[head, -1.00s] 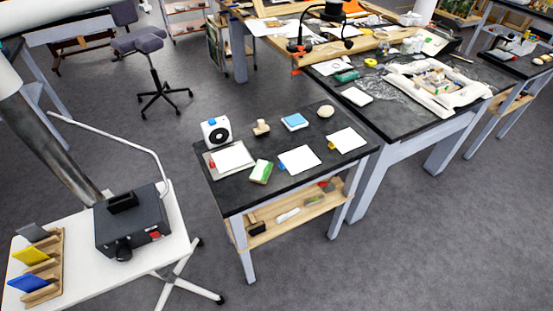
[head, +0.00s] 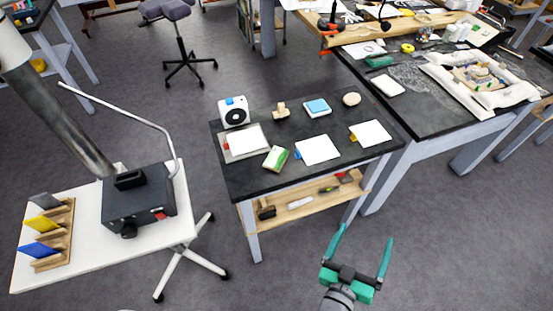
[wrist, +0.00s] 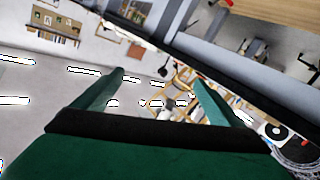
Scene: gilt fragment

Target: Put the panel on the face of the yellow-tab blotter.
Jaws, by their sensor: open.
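The yellow-tab blotter (head: 370,133) is a white sheet lying flat at the right front of the small black table, its yellow tab at its left edge. Its face looks bare. Which thing is the panel is not clear; a small green-and-white block (head: 276,158) and a blue-topped white block (head: 317,107) lie on the same table. My gripper (head: 364,234) is at the bottom right of the head view, open and empty, in front of the table and apart from it. Its spread fingers also show in the wrist view (wrist: 155,78), with nothing between them.
A blue-tab blotter (head: 318,150) and a red-tab one (head: 249,141) lie left of the yellow-tab one. A white dial device (head: 233,112), a wooden piece (head: 281,110) and a round pale piece (head: 351,99) stand behind. A larger workbench (head: 430,110) adjoins at right.

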